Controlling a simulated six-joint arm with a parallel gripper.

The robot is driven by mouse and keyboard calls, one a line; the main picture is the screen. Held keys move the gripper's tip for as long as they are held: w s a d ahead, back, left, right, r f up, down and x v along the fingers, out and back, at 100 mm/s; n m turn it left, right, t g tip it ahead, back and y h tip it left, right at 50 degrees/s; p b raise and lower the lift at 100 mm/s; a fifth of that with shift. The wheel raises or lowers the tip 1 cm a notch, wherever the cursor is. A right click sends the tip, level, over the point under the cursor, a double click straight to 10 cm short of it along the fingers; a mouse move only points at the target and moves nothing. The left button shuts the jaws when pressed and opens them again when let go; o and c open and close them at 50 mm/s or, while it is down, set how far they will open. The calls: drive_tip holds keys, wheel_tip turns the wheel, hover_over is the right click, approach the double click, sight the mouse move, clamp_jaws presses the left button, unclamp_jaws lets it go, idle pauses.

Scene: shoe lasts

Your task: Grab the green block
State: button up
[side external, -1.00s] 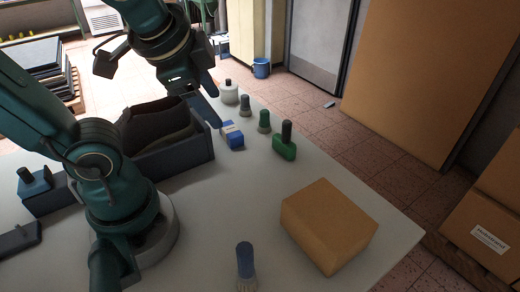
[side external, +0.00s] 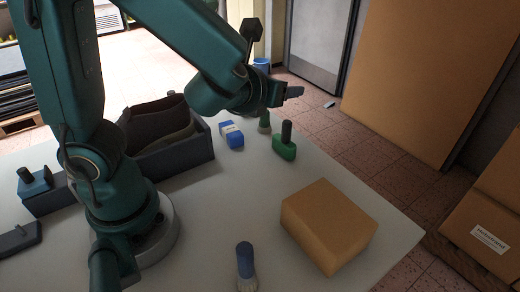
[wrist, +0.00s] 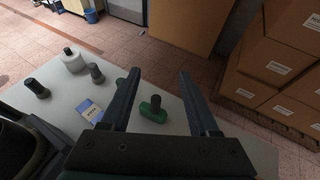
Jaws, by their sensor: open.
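The green block (side external: 284,149) stands on the pale table near its far right edge, with a dark upright knob on top. In the wrist view the green block (wrist: 153,113) shows between the two fingers, lower than their tips in the picture. My gripper (side external: 294,92) is open and empty, raised above the table near the block and apart from it. In the wrist view the fingers of my gripper (wrist: 159,74) are spread wide, with nothing between them at their own height.
A green-topped brush (side external: 264,123) stands close behind. A cardboard box (side external: 327,225) and a blue-handled brush (side external: 246,262) are nearer. A dark tray (side external: 178,162) holds a shoe.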

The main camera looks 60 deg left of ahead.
sight(285, 131)
wheel_tip(285, 131, down, 11)
drive_tip(key=shift+r, duration=0.1)
drive_tip(key=shift+x, duration=2.6)
clamp_jaws()
